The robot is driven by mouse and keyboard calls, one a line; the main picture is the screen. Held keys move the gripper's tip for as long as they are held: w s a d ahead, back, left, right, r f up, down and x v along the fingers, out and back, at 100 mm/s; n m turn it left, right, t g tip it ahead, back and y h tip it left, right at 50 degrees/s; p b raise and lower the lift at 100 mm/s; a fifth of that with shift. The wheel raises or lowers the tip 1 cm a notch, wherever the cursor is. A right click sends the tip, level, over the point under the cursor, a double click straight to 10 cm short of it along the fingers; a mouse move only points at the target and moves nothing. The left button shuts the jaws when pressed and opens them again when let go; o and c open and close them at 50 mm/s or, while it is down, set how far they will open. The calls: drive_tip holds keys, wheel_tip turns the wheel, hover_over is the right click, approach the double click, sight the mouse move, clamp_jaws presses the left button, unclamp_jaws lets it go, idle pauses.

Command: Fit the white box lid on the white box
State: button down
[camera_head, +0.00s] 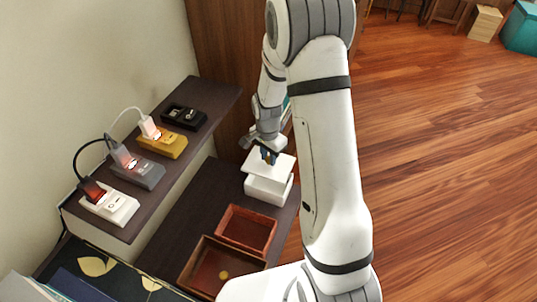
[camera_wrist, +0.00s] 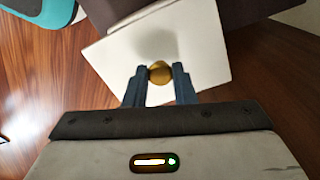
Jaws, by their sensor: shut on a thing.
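The white box (camera_head: 268,190) stands on the dark lower shelf, beside my arm. The flat white box lid (camera_head: 282,166) is above the box in the head view, looking slightly turned against it; a gap or contact between them is hard to tell. In the wrist view the lid (camera_wrist: 205,50) fills the upper middle and hides the box. My gripper (camera_head: 268,155) is above the lid, its fingers shut on the lid's round brass knob (camera_wrist: 160,72), which lies between the two blue-grey fingertips.
Two open reddish-brown trays, a smaller one (camera_head: 232,208) and a larger one (camera_head: 207,259), lie nearer on the dark lower shelf (camera_head: 187,207). A raised ledge (camera_head: 150,193) at left holds several power strips with plugs and cords. Wooden floor is open at right.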

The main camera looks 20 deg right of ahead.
sight(268, 167)
drive_tip(key=shift+f+b, duration=1.85)
drive_tip(key=shift+f, duration=0.95)
drive_tip(key=shift+f+b, duration=0.7)
drive_tip(key=shift+f, duration=0.35)
drive_tip(key=c, duration=1.1)
unclamp_jaws()
wheel_tip(268, 167, up, 8)
drive_tip(key=p, duration=0.2)
drive_tip(key=shift+a+p, duration=0.1)
drive_tip(key=shift+p, duration=0.25)
drive_tip(key=shift+f, duration=0.1)
